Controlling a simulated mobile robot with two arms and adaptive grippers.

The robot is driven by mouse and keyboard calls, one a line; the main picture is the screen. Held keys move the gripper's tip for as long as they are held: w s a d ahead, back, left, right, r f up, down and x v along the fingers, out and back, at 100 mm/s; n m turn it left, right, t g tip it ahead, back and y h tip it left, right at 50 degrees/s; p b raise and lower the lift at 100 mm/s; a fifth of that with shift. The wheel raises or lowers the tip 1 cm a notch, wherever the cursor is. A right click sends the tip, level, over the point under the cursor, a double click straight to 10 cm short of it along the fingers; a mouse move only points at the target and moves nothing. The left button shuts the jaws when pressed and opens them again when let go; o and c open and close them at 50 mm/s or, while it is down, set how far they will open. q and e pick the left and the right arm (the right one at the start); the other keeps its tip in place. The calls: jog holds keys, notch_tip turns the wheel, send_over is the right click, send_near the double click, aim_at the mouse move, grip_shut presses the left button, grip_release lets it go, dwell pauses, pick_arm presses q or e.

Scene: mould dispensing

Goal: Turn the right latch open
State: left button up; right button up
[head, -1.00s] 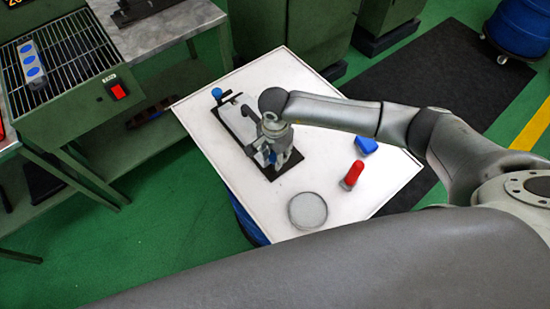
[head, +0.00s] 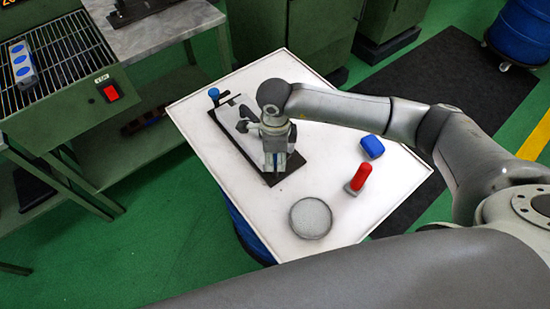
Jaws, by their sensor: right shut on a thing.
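The mould (head: 232,108) lies on a dark base plate (head: 228,131) on the white table, towards its upper left. A blue round knob (head: 214,93) stands at the mould's far left end. My right gripper (head: 275,164) points down over the near right end of the base plate. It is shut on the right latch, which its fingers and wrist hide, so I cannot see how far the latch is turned. My left gripper is not in view.
On the white table (head: 263,212) stand a red-topped object (head: 361,176), a blue block (head: 372,146) and a round grey dish (head: 311,217). A green machine (head: 85,85) with a grille stands at the left. The table's front left part is clear.

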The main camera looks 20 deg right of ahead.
aim_at(275, 160)
jog(key=shift+m+b, duration=0.3)
jog(key=shift+m, duration=0.4)
jog(key=shift+d, duration=0.1)
jog(key=o, duration=1.1)
jog(key=shift+c, duration=0.2)
notch_tip(275, 160, up, 12)
